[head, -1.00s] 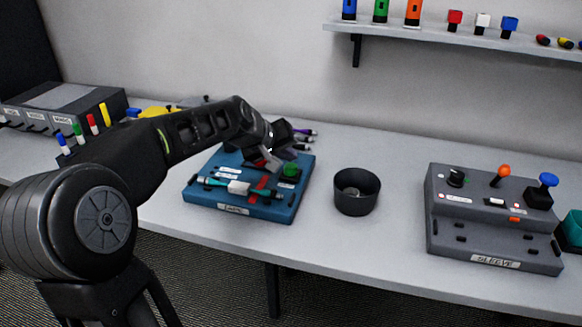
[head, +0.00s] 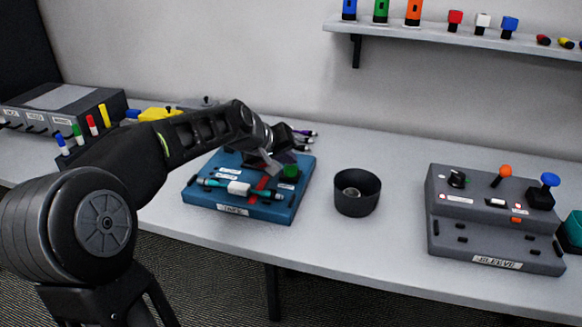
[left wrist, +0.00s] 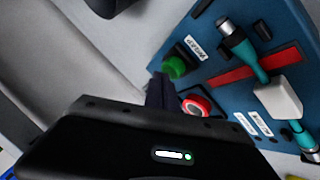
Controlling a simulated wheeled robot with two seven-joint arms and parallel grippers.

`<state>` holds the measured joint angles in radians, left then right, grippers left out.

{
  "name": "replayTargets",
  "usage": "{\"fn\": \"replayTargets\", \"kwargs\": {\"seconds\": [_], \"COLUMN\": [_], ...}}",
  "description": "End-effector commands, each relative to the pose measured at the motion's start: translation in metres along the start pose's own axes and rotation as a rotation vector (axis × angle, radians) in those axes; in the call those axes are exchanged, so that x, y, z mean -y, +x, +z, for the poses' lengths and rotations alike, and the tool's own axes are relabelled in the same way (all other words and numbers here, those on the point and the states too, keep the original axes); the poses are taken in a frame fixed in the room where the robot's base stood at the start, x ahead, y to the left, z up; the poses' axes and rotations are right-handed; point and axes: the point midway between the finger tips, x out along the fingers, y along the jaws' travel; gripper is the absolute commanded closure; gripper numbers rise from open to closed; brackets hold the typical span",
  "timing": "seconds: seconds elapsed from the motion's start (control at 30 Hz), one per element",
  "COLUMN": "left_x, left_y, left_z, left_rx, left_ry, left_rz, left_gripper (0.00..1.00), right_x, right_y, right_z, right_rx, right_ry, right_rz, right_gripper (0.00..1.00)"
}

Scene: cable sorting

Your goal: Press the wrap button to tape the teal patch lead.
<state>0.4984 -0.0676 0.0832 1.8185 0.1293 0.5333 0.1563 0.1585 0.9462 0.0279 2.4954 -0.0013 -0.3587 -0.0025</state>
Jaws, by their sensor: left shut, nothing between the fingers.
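The teal patch lead (head: 214,183) lies across the front of the blue tape station (head: 222,206), with a white block (head: 238,188) around its middle. The lead (left wrist: 246,52) and white block (left wrist: 279,101) also show in the left wrist view. A green button (head: 290,171) stands on the station's right side; it shows beside a small label in the wrist view (left wrist: 175,67). A red round button with a pale ring (left wrist: 196,105) is close by. My left gripper (head: 268,163) is shut and empty over the station's back part, its tips close to both buttons. Contact cannot be told.
A dark round cup (head: 357,195) stands right of the station. A grey sleeve station (head: 495,236) with knobs and levers is farther right. A grey sorting box (head: 62,103) and coloured pegs are at left. The table between cup and sleeve station is clear.

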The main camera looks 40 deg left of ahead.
Motion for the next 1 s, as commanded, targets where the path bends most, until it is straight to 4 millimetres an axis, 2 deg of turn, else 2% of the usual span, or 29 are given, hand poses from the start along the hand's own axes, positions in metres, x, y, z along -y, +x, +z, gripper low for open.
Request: {"fn": "replayTargets", "kwargs": {"seconds": [0.63, 1.0], "left_x": [0.003, -0.006], "left_y": [0.004, -0.009], "left_z": [0.004, -0.006], "left_rx": [0.001, 0.001], "left_ry": [0.0, -0.001], "left_rz": [0.0, 0.0], "left_gripper": [1.0, 1.0], "right_x": [-0.002, 0.004], "right_y": [0.005, -0.009], "right_z": [0.0, 0.0], "right_rx": [0.0, 0.0], "right_ry": [0.0, 0.0], "right_rz": [0.0, 0.0], "right_gripper": [0.64, 0.64]}}
